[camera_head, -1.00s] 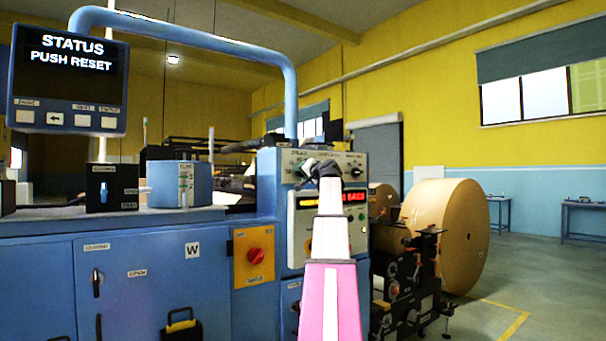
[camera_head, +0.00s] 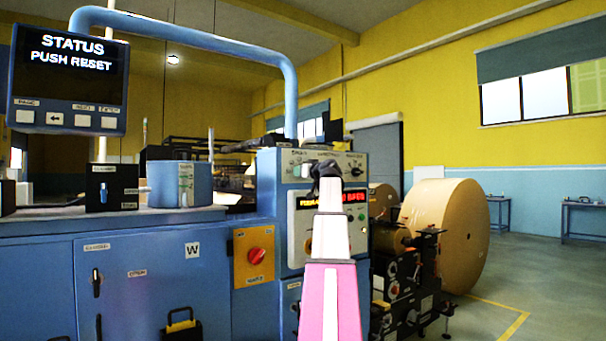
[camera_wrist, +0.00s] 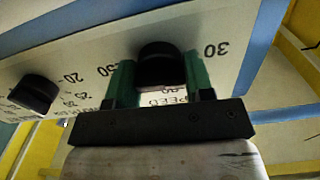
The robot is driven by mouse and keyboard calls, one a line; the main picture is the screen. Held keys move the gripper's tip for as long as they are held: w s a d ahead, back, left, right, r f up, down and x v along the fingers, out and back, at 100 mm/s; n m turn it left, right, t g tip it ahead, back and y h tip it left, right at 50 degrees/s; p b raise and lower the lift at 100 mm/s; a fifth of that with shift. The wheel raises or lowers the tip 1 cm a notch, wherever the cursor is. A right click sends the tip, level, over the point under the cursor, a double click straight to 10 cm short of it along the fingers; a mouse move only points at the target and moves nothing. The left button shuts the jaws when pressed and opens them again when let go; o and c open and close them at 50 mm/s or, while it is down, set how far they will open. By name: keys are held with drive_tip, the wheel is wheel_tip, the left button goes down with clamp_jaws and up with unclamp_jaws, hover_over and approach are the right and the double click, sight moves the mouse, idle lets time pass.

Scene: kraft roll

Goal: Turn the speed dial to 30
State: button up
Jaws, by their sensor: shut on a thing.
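The speed dial (camera_wrist: 157,60) is a round black knob on a pale panel in the wrist view. My gripper (camera_wrist: 160,80) has its two green fingers on either side of the knob and is shut on it. Partly covered lettering, seemingly SPEED, lies between the fingers. The knob's pointer mark cannot be made out. In the head view my gripper (camera_head: 327,176) is at the control panel (camera_head: 298,160) and hides the dial.
A second black knob (camera_wrist: 33,93) sits to the left on the same panel. Below the panel, in the head view, is a red-lit display (camera_head: 351,197). A red rotary switch (camera_head: 256,256) is on the cabinet. A status screen (camera_head: 70,75) reads PUSH RESET. A large paper roll (camera_head: 455,235) stands at right.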

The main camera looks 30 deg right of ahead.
drive_tip(key=shift+n, duration=0.5)
drive_tip(key=o, duration=0.9)
drive_tip(key=shift+s, duration=0.1)
drive_tip(key=s, duration=0.7)
drive_tip(key=s+d, duration=0.1)
drive_tip(key=s, duration=0.2)
drive_tip(key=shift+s, duration=0.3)
